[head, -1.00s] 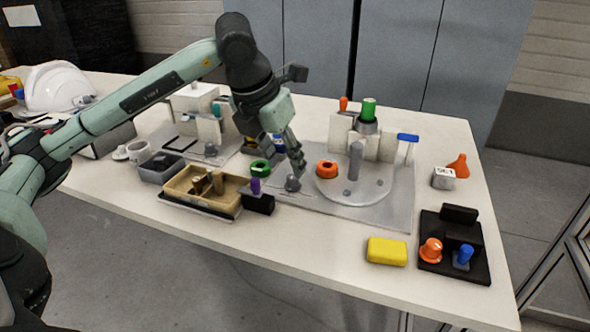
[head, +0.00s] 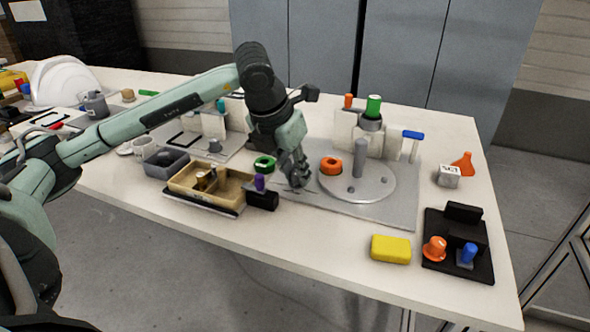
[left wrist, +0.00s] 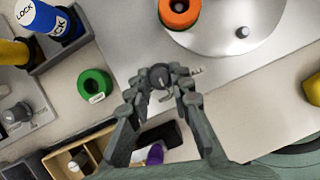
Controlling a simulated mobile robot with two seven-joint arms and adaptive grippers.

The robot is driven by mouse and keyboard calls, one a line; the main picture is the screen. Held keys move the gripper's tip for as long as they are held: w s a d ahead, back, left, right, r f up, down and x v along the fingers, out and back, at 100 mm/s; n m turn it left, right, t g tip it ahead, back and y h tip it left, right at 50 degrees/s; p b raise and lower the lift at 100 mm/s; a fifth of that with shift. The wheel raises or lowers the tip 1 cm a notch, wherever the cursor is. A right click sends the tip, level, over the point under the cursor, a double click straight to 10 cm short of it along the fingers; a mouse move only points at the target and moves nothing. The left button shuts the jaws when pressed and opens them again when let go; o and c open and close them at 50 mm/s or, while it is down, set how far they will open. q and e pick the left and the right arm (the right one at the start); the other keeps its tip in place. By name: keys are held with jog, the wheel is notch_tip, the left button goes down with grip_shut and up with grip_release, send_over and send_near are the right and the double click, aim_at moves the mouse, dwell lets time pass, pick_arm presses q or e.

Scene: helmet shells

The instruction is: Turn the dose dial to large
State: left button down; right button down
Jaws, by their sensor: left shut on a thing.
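The dose dial is a small dark grey knob on the grey plate (head: 318,207), left of the round turntable. In the left wrist view the dial (left wrist: 159,75) sits between my fingertips, with faint lettering on the plate beside it. My left gripper (head: 298,181) points down and is shut on the dial; it also shows in the left wrist view (left wrist: 160,82). In the head view the fingers mostly hide the dial. I cannot read which setting it points to. My right gripper is not in view.
A green ring (head: 264,163) lies left of my gripper. An orange ring (head: 330,166) lies on the turntable (head: 375,188) close to the right. A purple-topped peg (head: 260,182) and a tan tray (head: 178,201) stand front left. A yellow block (head: 390,249) lies front right.

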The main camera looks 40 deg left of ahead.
pick_arm(q)
jog(key=m+b, duration=0.1)
jog(key=m, duration=0.1)
jog(key=m+h+b, duration=0.1)
jog(key=m+b, duration=0.1)
jog(key=shift+a+f+m+h, duration=0.1)
jog(key=shift+a+m+h, duration=0.1)
jog(key=shift+m+h, duration=0.1)
jog(key=shift+m+g, duration=0.3)
jog(key=shift+m, duration=0.1)
jog(key=shift+m+h+b, duration=0.35)
jog(key=shift+m+h, duration=0.15)
jog(key=shift+m, duration=0.4)
jog(key=shift+w+m+g+h, duration=0.1)
jog(key=shift+m+g+h, duration=0.25)
jog(key=shift+m, duration=0.55)
jog(key=shift+a+m+g+h, duration=0.1)
jog(key=shift+m+g+h, duration=0.25)
jog(key=shift+m, duration=0.95)
jog(key=shift+m+g+p, duration=0.3)
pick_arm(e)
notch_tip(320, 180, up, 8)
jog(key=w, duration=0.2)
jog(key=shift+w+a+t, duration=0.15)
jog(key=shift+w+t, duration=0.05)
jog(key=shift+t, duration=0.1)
